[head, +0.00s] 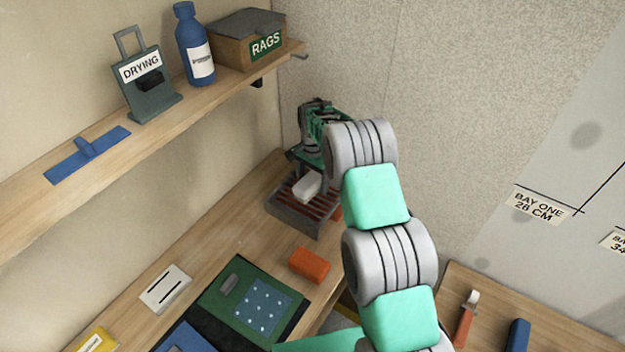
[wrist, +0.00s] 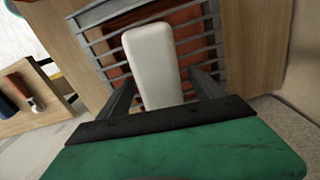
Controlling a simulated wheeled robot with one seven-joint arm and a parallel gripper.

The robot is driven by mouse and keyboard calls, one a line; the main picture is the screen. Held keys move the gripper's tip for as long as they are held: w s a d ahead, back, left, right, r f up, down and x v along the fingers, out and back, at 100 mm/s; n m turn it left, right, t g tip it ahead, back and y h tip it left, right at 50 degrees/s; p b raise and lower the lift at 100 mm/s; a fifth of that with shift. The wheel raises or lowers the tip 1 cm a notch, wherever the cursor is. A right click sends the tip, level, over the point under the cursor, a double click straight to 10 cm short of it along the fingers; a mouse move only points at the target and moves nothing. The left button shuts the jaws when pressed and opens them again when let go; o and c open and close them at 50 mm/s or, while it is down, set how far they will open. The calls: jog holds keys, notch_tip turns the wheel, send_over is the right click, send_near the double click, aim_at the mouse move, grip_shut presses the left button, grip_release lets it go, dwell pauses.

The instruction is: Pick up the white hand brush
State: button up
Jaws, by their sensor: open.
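The white hand brush (head: 307,186) lies on a dark slatted rack (head: 289,213) at the far end of the workbench. In the wrist view the brush (wrist: 154,62) is a pale rounded block pointing away from me, over the grey slats (wrist: 92,45). My gripper (head: 300,160) is just above and behind the brush in the head view. In the wrist view my gripper (wrist: 162,80) is open, with one finger on each side of the brush's near part. I see gaps between fingers and brush. Any bristles are hidden underneath.
An orange block (head: 309,264) and a green case (head: 225,307) lie on the bench near the rack. A shelf above holds a drying sign (head: 147,90), a blue bottle (head: 195,45) and a rags box (head: 232,50). A wall stands close behind the rack.

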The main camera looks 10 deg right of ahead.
aim_at(313, 176)
jog(key=c, duration=1.6)
notch_tip(313, 176, up, 3)
jog(key=shift+w+r+b, duration=0.1)
jog(key=shift+b, duration=1.15)
jog(key=s+r+b, duration=0.3)
jog(key=s+r, duration=0.6)
jog(key=s, duration=0.5)
jog(key=shift+r+b, duration=0.4)
